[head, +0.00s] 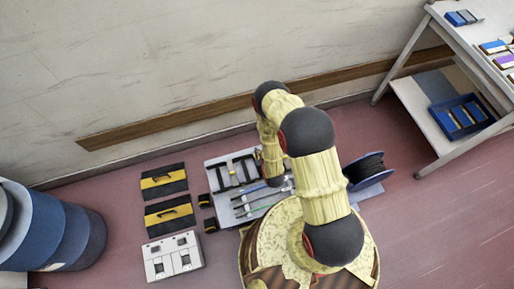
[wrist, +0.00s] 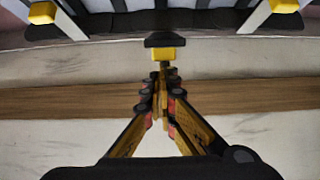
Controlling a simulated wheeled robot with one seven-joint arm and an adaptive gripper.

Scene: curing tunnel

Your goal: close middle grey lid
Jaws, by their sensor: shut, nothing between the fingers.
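A grey case (head: 212,163) lies open on the floor, left of my arm in the head view. Its back part, which looks like the raised grey lid, carries black bars; the front part holds long tools (head: 262,201). My arm hides its right side. In the wrist view, a dark edge with pale struts (wrist: 72,22) and yellow ends spans the top, probably part of this lid. A black and yellow piece (wrist: 165,52) hangs from its middle. My gripper (wrist: 160,82) is shut and empty just below that piece; I cannot tell whether they touch. The fingertips are hidden in the head view.
Two black and yellow cases (head: 165,181) and a white socket box (head: 173,256) lie to the left. A blue cable reel (head: 364,172) is right of my arm. Blue drums (head: 45,230) stand far left, a shelf table (head: 440,125) at right. The wall has a brown rail (head: 180,122).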

